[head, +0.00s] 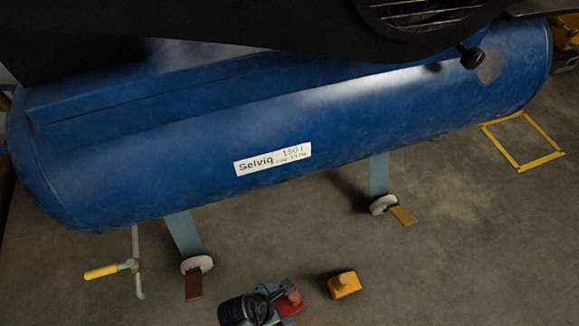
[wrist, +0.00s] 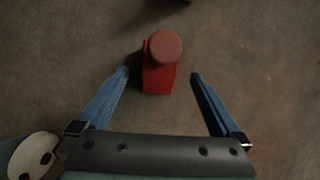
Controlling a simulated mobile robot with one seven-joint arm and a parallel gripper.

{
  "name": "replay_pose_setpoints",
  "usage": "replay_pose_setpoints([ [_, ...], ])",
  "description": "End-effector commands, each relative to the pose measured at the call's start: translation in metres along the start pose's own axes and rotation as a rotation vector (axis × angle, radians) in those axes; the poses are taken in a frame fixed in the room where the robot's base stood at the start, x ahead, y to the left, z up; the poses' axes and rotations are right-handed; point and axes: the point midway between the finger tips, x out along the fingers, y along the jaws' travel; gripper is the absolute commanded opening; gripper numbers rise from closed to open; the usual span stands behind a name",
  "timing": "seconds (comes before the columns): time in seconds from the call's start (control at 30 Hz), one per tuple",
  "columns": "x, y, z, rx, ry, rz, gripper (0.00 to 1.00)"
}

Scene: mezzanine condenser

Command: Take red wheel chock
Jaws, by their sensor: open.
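The red wheel chock (wrist: 158,80) stands on the floor in the wrist view, a red block with a round, duller red knob on top. It also shows in the head view (head: 291,300) at the bottom, partly hidden by my gripper. My gripper (wrist: 160,74) is open, with one blue finger on each side of the chock. Gaps show between the chock and both fingers, and the knob end extends past the fingertips. In the head view my gripper (head: 279,302) is low at the bottom edge. I cannot tell its exact height over the floor.
An orange chock (head: 345,285) stands right of the red one. The blue tank (head: 350,130) overhangs behind, on legs with pale wheels (head: 197,264) and (head: 383,204). A dark red flat piece (head: 193,288) and an orange one (head: 403,215) lie at the wheels. A yellow-handled pipe (head: 100,272) is left.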

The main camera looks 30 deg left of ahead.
Motion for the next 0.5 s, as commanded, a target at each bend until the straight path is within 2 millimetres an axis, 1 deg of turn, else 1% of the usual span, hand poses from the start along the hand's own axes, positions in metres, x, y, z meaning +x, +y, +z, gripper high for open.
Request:
replay_pose_setpoints([
  [0.03,0.009,0.000,-0.001,0.002,0.000,0.000,1.00],
  [0.27,0.016,0.000,-0.001,0.004,0.000,0.000,1.00],
  [0.5,0.042,0.000,-0.006,0.003,-0.001,0.001,1.00],
])
